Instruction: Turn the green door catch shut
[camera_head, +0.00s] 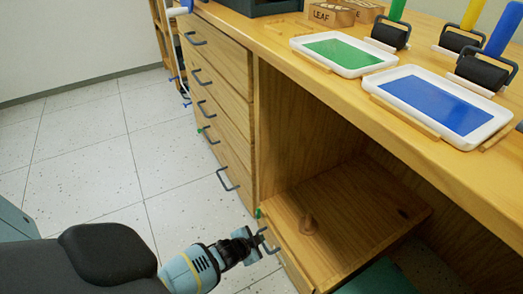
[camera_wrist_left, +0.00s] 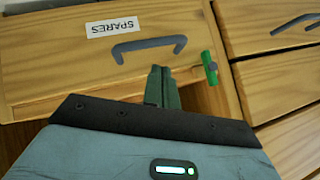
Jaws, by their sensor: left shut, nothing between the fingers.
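The green door catch (camera_wrist_left: 209,68) is a short green bar with a dark pivot, at the side edge of the wooden SPARES door (camera_wrist_left: 60,71). In the left wrist view the bar stands nearly upright in the picture. In the head view only a small green bit of the catch (camera_head: 258,212) shows. My left gripper (camera_wrist_left: 161,72) is shut and empty, its fingertips just below the door's dark handle (camera_wrist_left: 150,46) in the wrist view and left of the catch, apart from it. In the head view the gripper (camera_head: 259,241) is close to the door front. My right gripper is out of view.
Drawers with dark handles (camera_head: 220,110) run beside the door. Above is a wooden worktop (camera_head: 290,60) with a green paint tray (camera_head: 345,71), a blue paint tray (camera_head: 386,109) and rollers (camera_head: 483,72). Open tiled floor (camera_head: 95,150) lies to the left.

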